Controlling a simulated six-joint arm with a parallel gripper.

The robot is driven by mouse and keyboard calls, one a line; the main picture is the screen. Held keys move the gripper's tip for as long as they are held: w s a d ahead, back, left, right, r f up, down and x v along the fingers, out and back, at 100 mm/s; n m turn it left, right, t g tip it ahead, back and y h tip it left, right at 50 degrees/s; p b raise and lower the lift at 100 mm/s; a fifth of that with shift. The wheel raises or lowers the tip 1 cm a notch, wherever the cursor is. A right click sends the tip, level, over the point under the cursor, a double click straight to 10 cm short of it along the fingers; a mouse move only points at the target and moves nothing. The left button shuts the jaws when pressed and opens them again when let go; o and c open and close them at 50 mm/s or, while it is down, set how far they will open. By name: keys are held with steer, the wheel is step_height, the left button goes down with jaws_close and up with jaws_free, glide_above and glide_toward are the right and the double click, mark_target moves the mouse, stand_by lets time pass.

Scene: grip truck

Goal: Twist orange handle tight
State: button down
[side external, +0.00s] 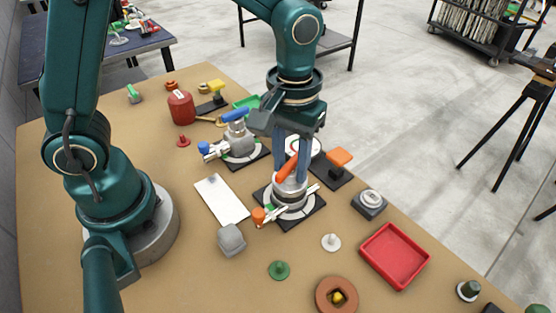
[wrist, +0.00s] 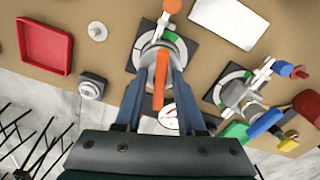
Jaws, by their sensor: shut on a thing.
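The orange handle (side external: 288,166) sits on top of a grey metal valve body (side external: 290,190) on a dark square base plate with a white dial. My gripper (side external: 291,174) reaches down from above, its blue fingers on either side of the handle and shut on it. The exact finger contact is partly hidden. A smaller orange knob (side external: 258,215) sticks out from the valve's lower left side.
A similar valve with a blue handle (side external: 235,116) stands just behind left. Another orange handle (side external: 340,157) on a black base and a round gauge (side external: 304,145) are close by. A red tray (side external: 394,256), grey button box (side external: 369,203), white plate (side external: 221,200) and grey cube (side external: 232,240) surround the work.

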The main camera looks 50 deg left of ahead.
mark_target(291, 162)
steer(key=m, duration=0.6)
steer(key=shift+m, duration=0.3)
steer(key=c, duration=0.8)
jaws_free()
steer(key=shift+r, duration=3.75)
